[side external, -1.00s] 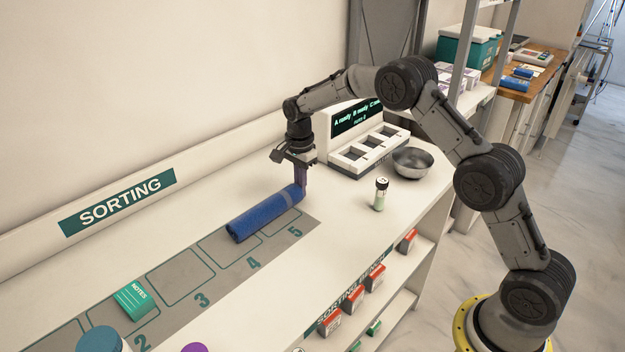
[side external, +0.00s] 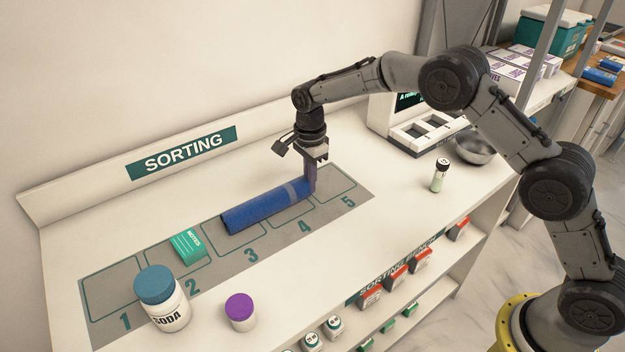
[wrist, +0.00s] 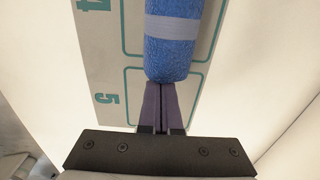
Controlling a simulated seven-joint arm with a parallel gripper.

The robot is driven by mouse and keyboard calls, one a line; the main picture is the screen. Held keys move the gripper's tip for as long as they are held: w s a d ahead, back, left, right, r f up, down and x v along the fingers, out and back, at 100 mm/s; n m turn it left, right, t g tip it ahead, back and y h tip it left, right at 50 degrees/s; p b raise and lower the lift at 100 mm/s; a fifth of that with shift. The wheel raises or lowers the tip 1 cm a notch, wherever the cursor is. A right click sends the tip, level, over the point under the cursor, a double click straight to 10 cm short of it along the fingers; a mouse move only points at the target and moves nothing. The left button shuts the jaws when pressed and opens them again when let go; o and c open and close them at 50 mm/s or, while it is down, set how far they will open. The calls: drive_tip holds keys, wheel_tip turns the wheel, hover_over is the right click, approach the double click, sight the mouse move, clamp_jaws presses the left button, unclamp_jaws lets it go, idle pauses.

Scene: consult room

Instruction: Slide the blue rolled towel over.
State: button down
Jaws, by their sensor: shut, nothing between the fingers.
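The blue rolled towel (side external: 262,209) lies lengthwise along the grey numbered mat (side external: 103,318), over slots 3 and 4, with a lighter band near its right end. It also shows in the wrist view (wrist: 172,55), its near end just over the edge of slot 5. My gripper (side external: 311,190) is down at the towel's right end, fingers pointing down. In the wrist view my gripper (wrist: 161,86) has its two dark fingers together, tips at the towel's end face and apparently touching it. Nothing is between the fingers.
A green notes block (side external: 188,246) sits on slot 2, left of the towel. A small vial (side external: 439,177), metal bowl (side external: 475,148) and white rack (side external: 420,135) are to the right.

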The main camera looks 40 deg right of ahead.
drive_tip(key=shift+d, duration=0.55)
drive_tip(key=d, duration=0.3)
drive_tip(key=shift+d, duration=0.1)
wheel_tip(320, 180, up, 10)
wheel_tip(320, 180, up, 7)
drive_tip(key=t, duration=0.1)
hover_over(325, 186)
drive_tip(key=s+d+r+n+t, duration=0.1)
drive_tip(key=s+d+r+t, duration=0.1)
drive_tip(key=s+r, duration=0.6)
drive_tip(key=s+d+r+n+t, duration=0.1)
drive_tip(key=s+d+r+n, duration=0.15)
drive_tip(key=s+r, duration=0.55)
drive_tip(key=s+d+f+n+t, duration=0.1)
drive_tip(key=s+f+n, duration=0.1)
drive_tip(key=s, duration=0.6)
drive_tip(key=s+f+n+t, duration=0.1)
drive_tip(key=s+f+n, duration=0.2)
drive_tip(key=s, duration=0.4)
drive_tip(key=s+f+n, duration=0.7)
drive_tip(key=f+n, duration=0.1)
drive_tip(key=n, duration=0.1)
drive_tip(key=shift+d+f, duration=0.3)
